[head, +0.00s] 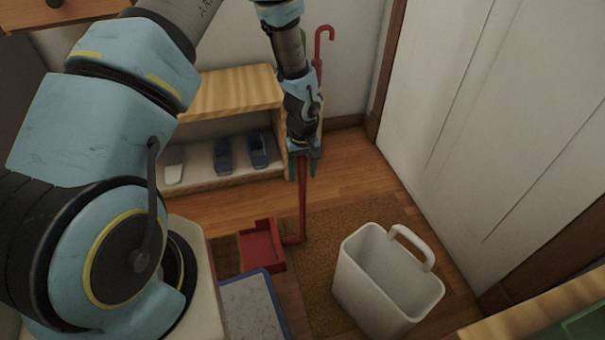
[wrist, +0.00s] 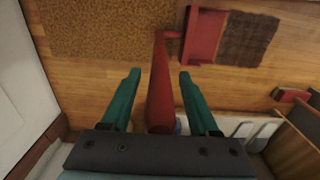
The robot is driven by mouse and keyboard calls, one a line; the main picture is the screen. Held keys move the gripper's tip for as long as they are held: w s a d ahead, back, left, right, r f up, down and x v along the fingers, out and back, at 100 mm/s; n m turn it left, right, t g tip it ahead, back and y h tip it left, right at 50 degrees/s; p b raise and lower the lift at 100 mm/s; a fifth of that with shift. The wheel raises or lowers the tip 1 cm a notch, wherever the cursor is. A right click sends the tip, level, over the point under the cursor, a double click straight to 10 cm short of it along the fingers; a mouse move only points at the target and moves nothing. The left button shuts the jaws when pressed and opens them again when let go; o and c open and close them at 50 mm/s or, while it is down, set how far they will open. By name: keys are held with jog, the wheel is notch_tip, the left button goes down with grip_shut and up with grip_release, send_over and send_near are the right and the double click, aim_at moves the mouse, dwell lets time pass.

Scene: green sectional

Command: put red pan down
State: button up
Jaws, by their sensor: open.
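The red pan (head: 262,247) has a flat scoop and a long upright red handle. Its scoop appears to rest on the floor beside the brown mat, with the handle rising from its right side in the head view. My gripper (head: 303,172) is at the upper part of the handle, pointing down. In the wrist view the green fingers of my gripper (wrist: 157,74) are spread, with the handle between them and a gap on each side. The scoop of the red pan (wrist: 204,35) also shows there, past the fingertips. The handle's top is hidden by my gripper in the head view.
A white bin (head: 364,287) with a loop handle stands on the brown mat (head: 327,225), right of the pan. A blue-rimmed tray (head: 265,279) lies in front. A wooden shelf (head: 235,92) with shoes stands behind, with a red hooked handle (head: 319,45) near it. A white door (head: 490,110) is right.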

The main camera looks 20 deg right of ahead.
notch_tip(320, 180, up, 11)
jog(key=shift+r+p, duration=0.1)
jog(key=shift+p, duration=0.75)
jog(key=w+a+r, duration=0.3)
jog(key=a+r, duration=0.9)
jog(key=a, duration=0.5)
jog(key=s+a+r, duration=0.3)
jog(key=a, duration=0.3)
jog(key=s+a+r+t, duration=0.1)
jog(key=s+a+r, duration=0.3)
jog(key=a, duration=0.3)
jog(key=shift+t, duration=0.3)
jog(key=shift+a, duration=0.1)
